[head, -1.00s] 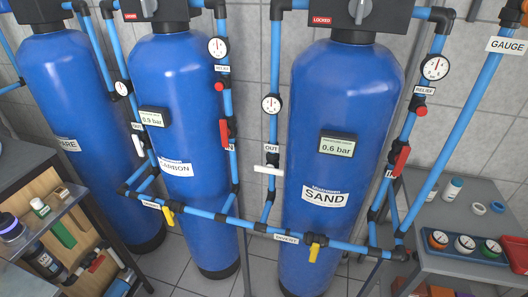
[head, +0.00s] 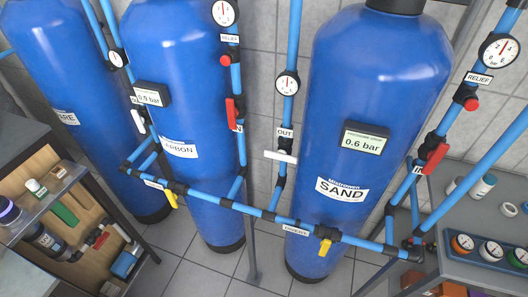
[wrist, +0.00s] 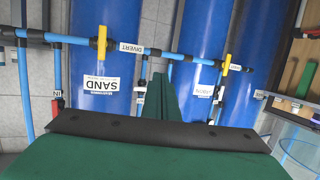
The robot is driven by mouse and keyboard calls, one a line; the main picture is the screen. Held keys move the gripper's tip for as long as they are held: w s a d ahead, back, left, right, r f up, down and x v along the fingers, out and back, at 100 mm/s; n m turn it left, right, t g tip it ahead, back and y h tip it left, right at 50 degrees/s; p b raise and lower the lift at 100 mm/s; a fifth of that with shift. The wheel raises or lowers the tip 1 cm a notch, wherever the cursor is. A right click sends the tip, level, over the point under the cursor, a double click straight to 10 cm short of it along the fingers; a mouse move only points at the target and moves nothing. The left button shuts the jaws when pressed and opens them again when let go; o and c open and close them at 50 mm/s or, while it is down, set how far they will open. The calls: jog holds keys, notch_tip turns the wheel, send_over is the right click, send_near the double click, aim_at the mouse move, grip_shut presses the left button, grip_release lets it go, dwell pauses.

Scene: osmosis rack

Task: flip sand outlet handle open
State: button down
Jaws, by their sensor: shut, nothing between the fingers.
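The sand outlet handle (head: 281,156) is a white lever on the vertical blue OUT pipe left of the sand tank (head: 366,100) in the head view. It lies crosswise to the pipe, nearly level, below the OUT label (head: 285,132). My gripper (wrist: 165,96) shows only in the wrist view, as green fingers behind a dark bar. The fingers are together and hold nothing. They point toward the pipes between the sand tank and the carbon tank, apart from them. In the wrist view the outlet handle is too small and partly covered to make out surely.
A low blue pipe (head: 258,211) with yellow handles (head: 325,246) crosses in front of the tanks. A red handle (head: 435,156) is on the sand inlet pipe at right. A shelf (head: 62,206) stands left and a grey table (head: 470,268) right. Floor between them is open.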

jog(key=w+a+r, duration=0.1)
jog(key=w+a, duration=0.1)
jog(key=w, duration=1)
jog(key=w+a+r, duration=0.1)
jog(key=w+r, duration=0.1)
jog(key=w, duration=1.1)
jog(key=w+r+m+h, duration=0.1)
jog(key=w+r+h, duration=0.1)
jog(key=w+r, duration=0.4)
jog(key=w+r+m+h, duration=0.2)
jog(key=w+r, duration=0.4)
jog(key=r, duration=0.7)
jog(key=shift+w+r+m+g+h, duration=0.15)
jog(key=shift+w+m+g+h, duration=0.15)
jog(key=shift+g, duration=0.1)
send_over(265, 152)
jog(key=s, duration=0.2)
notch_tip(265, 152, down, 3)
jog(key=shift+s+f, duration=0.15)
jog(key=shift+f, duration=1.6)
